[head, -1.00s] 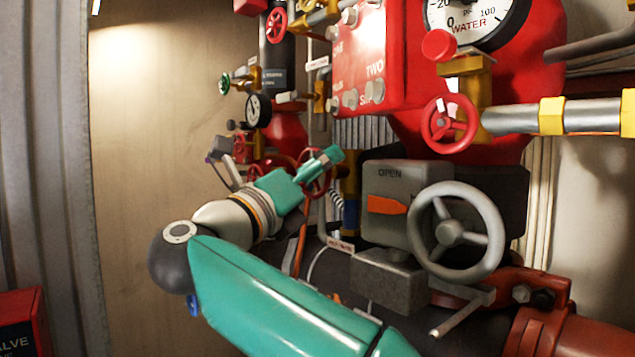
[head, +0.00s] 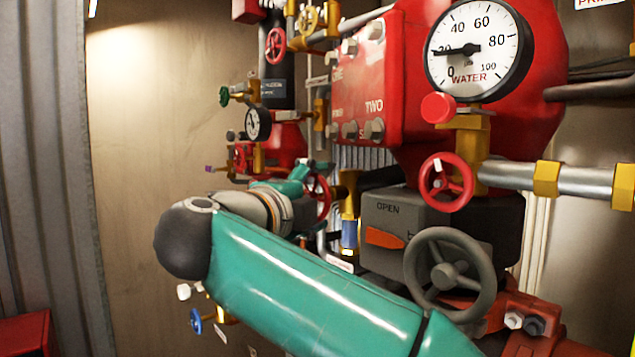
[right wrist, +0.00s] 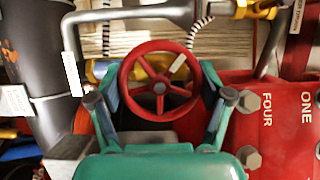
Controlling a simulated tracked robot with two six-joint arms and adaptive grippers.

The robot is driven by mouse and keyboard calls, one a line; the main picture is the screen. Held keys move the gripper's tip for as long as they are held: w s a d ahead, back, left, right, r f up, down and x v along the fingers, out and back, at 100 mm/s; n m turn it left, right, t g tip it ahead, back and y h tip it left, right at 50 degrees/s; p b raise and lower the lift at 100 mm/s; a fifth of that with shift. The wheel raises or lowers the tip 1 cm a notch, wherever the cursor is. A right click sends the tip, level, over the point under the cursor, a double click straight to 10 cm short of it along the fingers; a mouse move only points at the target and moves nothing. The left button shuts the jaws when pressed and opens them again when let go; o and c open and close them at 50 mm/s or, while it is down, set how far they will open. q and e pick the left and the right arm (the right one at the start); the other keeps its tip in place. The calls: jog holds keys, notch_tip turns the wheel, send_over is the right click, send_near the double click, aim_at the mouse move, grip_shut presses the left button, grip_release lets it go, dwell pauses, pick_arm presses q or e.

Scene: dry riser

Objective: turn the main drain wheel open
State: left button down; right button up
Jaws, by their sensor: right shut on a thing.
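A red spoked handwheel (right wrist: 159,88), taken as the main drain wheel, faces the right wrist camera. My right gripper (right wrist: 158,84) has its two fingers on the left and right of the rim and is shut on it. In the head view the red wheel (head: 322,193) shows on the pipework beyond my forearm, partly hidden. My right gripper (head: 300,175) is at its left side there, and its fingertips are hard to make out. My left gripper is not in view.
A grey handwheel (head: 450,274) and a grey box (head: 385,215) marked OPEN, with an orange pointer, stand right of my forearm. Another red handwheel (head: 447,182) sits below the water gauge (head: 478,50). The red cover plate (right wrist: 275,122) lies close to the right finger.

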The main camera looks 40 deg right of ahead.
jog(key=n, duration=0.2)
jog(key=n+g+y, duration=0.1)
jog(key=n, duration=0.1)
jog(key=shift+w+a+f, duration=0.1)
jog(key=shift+a+f, duration=0.05)
jog(key=n+g+y, duration=0.1)
jog(key=n+g, duration=0.1)
jog(key=n, duration=0.1)
jog(key=shift+f+n, duration=0.15)
jog(key=shift+n, duration=0.25)
dwell(0.4)
jog(key=o, duration=1.1)
jog(key=shift+w, duration=0.1)
